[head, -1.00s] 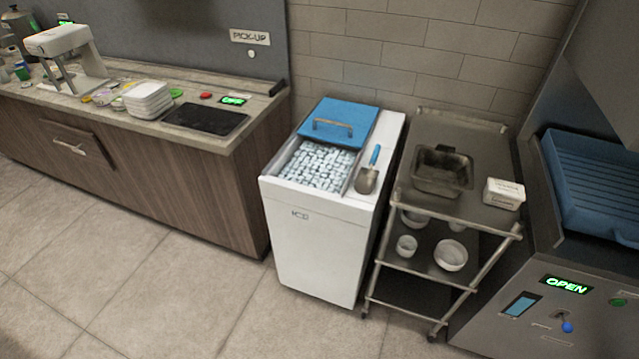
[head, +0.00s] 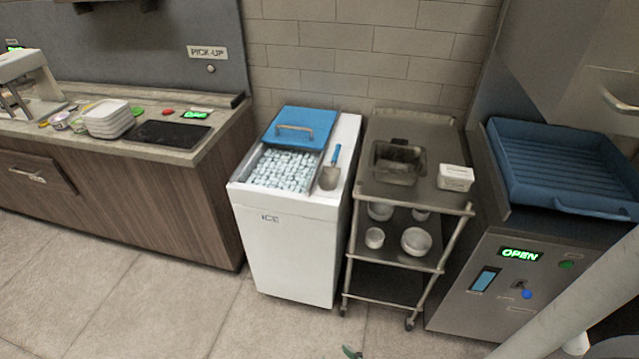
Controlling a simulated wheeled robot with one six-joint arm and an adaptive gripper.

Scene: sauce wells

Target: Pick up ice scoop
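The ice scoop (head: 330,176) has a blue handle and a grey metal bowl. It lies on the right part of the white ice bin's top (head: 345,150), beside the open ice well, with its handle pointing to the back. Nothing holds it. A small dark and green piece shows at the bottom edge of the head view, perhaps a tip of my gripper; the rest is out of frame. It is well apart from the scoop, and I cannot tell whether the gripper is open or shut.
The bin's blue lid (head: 299,122) is slid back, showing ice cubes (head: 285,171). A metal cart (head: 408,125) with a dark pan (head: 398,163), a white tub (head: 455,177) and bowls stands close at right. The counter (head: 185,155) is at left. Floor in front is clear.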

